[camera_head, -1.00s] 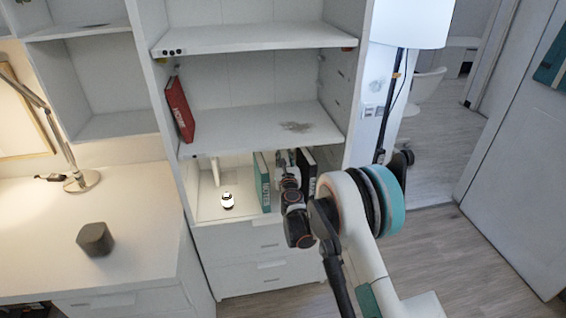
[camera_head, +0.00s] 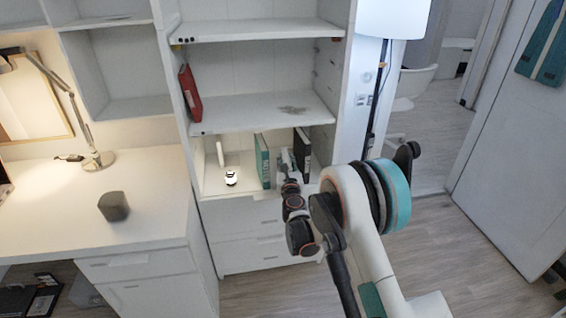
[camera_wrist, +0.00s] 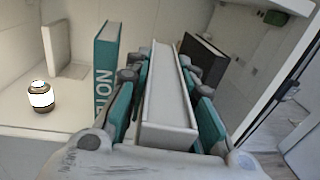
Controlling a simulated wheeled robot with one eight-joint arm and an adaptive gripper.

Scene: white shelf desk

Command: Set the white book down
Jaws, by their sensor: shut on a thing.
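The white book (camera_wrist: 168,100) stands upright between the two teal-padded fingers of my gripper (camera_wrist: 165,112) in the wrist view. My gripper is shut on it, with a finger against each side. In the head view my gripper (camera_head: 287,165) reaches into the lower shelf compartment, and the white book is hard to make out there. A teal book (camera_wrist: 106,75) stands upright just left of the held book, and a dark book (camera_wrist: 205,60) stands to its right. The white book's bottom edge is hidden, so I cannot tell whether it touches the shelf.
A small glowing lantern (camera_head: 231,177) and a white upright panel (camera_head: 220,155) are left of the teal book. The shelf board above (camera_head: 260,112) roofs the compartment. A red book (camera_head: 190,93) leans on that board. The desk (camera_head: 130,215) is at left.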

